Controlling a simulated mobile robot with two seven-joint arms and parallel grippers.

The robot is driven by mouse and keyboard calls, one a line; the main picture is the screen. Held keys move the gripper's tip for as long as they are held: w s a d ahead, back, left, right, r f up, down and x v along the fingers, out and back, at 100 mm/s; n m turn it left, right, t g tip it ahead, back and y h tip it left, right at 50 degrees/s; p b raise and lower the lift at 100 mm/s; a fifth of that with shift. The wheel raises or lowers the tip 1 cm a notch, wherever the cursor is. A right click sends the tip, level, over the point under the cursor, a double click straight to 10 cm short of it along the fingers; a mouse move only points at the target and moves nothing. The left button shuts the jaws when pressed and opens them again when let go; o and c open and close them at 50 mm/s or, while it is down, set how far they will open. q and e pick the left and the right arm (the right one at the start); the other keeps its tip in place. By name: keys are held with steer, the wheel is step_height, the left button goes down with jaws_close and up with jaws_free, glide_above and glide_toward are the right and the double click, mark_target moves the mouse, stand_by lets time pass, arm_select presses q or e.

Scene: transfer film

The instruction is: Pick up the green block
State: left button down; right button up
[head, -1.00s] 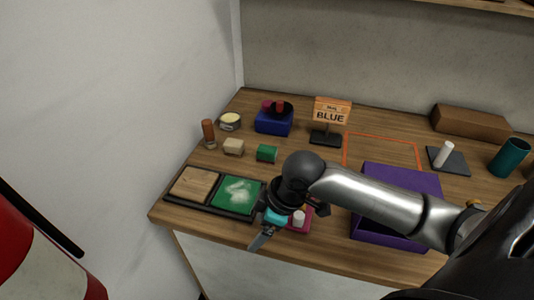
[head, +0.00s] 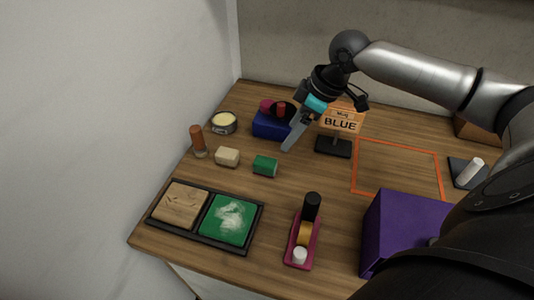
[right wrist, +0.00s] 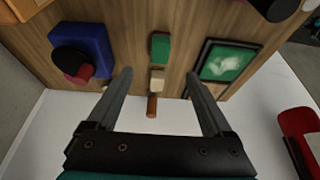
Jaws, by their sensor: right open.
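The green block (head: 265,165) lies on the wooden table, right of a cream block (head: 228,157). It shows again in the right wrist view (right wrist: 160,46), beyond and between the two fingers. My right gripper (head: 289,149) is above the table, tilted down, just up and right of the green block in the head view. In the right wrist view the gripper's (right wrist: 159,74) fingers are wide apart with nothing held between them. The green block looks unobstructed and apart from the fingers. My left gripper is in neither view.
A blue box (head: 271,125) with red and dark items and a BLUE sign (head: 341,124) stand close to the gripper. An orange-brown cylinder (head: 198,140), black tray (head: 205,247), pink holder (head: 299,262) and purple box (head: 385,230) surround the block. Bare table lies right of the block.

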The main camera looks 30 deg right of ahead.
mark_target(266, 162)
steer(key=x, duration=0.4)
steer(key=b+x, duration=0.1)
steer(key=x, duration=0.4)
steer(key=shift+s+a, duration=0.1)
steer(key=shift+a, duration=0.15)
steer(key=shift+w+b+x, duration=0.2)
steer(key=shift+b+x, duration=0.05)
steer(key=shift+x, duration=1.25)
steer(key=shift+w+b+x, duration=0.25)
steer(key=shift+x, duration=1.2)
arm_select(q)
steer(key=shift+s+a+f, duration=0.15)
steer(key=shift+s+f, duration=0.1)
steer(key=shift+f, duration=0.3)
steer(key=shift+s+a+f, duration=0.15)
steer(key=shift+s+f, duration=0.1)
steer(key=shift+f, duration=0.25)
arm_select(e)
steer(key=shift+a+r, duration=0.15)
steer(key=shift+c, duration=0.3)
jaws_close()
